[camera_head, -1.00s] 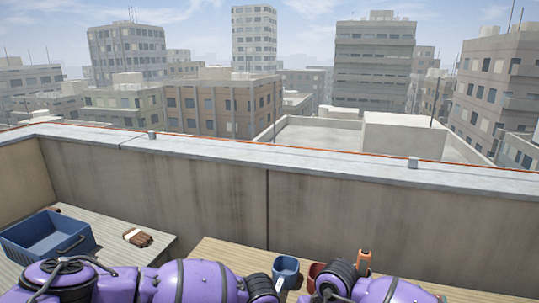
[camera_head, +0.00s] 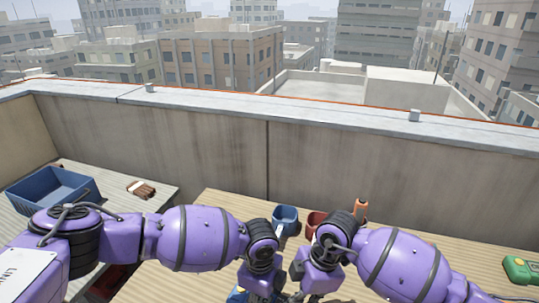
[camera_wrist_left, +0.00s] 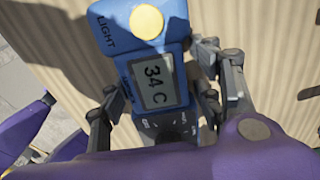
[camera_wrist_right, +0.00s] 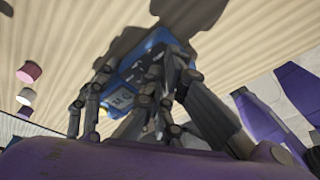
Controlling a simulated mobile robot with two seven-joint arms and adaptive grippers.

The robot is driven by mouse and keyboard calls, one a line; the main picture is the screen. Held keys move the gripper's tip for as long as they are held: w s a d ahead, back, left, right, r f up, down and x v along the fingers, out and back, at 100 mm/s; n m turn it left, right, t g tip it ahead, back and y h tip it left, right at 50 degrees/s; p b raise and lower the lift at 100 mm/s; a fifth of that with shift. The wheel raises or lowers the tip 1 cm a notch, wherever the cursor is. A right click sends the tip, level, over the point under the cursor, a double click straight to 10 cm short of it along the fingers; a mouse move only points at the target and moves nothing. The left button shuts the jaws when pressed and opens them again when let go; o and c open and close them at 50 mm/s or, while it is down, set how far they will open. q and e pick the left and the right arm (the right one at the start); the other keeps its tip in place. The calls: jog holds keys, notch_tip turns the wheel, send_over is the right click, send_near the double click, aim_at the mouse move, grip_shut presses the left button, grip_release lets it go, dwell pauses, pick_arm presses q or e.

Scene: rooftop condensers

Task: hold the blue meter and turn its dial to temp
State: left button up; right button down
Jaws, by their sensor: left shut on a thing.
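The blue meter (camera_wrist_left: 125,75) fills the middle of the left wrist view, with a yellow round button marked LIGHT and a display (camera_wrist_left: 157,88) reading "34 C". The dial area (camera_wrist_left: 165,130) below the display is partly hidden by my wrist; its pointer cannot be read. My left gripper (camera_wrist_left: 165,95) is shut on the meter, one finger on each side. In the right wrist view the meter (camera_wrist_right: 128,90) is behind crossing fingers. My right gripper (camera_head: 297,278) is close to the meter beside my left one; its finger opening is unclear. In the head view only a blue sliver (camera_head: 237,295) shows.
A blue mug (camera_head: 285,217), a reddish mug (camera_head: 314,222) and an orange-handled tool (camera_head: 361,208) stand behind the grippers on the wooden table (camera_head: 440,262). A green device (camera_head: 520,269) is at right. A blue bin (camera_head: 50,190) and a brush (camera_head: 141,189) are on the left table.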

pick_arm(q)
jog(key=shift+s+f, duration=0.35)
jog(key=shift+f, duration=0.05)
pick_arm(e)
jog(key=shift+s+a+f, duration=0.15)
jog(key=shift+s+a, duration=0.05)
jog(key=shift+s, duration=0.15)
pick_arm(q)
jog(key=shift+a, duration=0.1)
pick_arm(e)
jog(key=shift+w+d, duration=0.1)
jog(key=shift+d, duration=0.25)
notch_tip(320, 180, up, 6)
jog(key=shift+w+d, duration=0.1)
pick_arm(q)
jog(key=o, duration=1.3)
jog(key=shift+o, duration=1.4)
jog(key=shift+w, duration=0.1)
jog(key=shift+o, duration=0.5)
jog(key=shift+w+r, duration=0.15)
jog(key=shift+r, duration=0.1)
pick_arm(e)
jog(key=shift+r, duration=0.2)
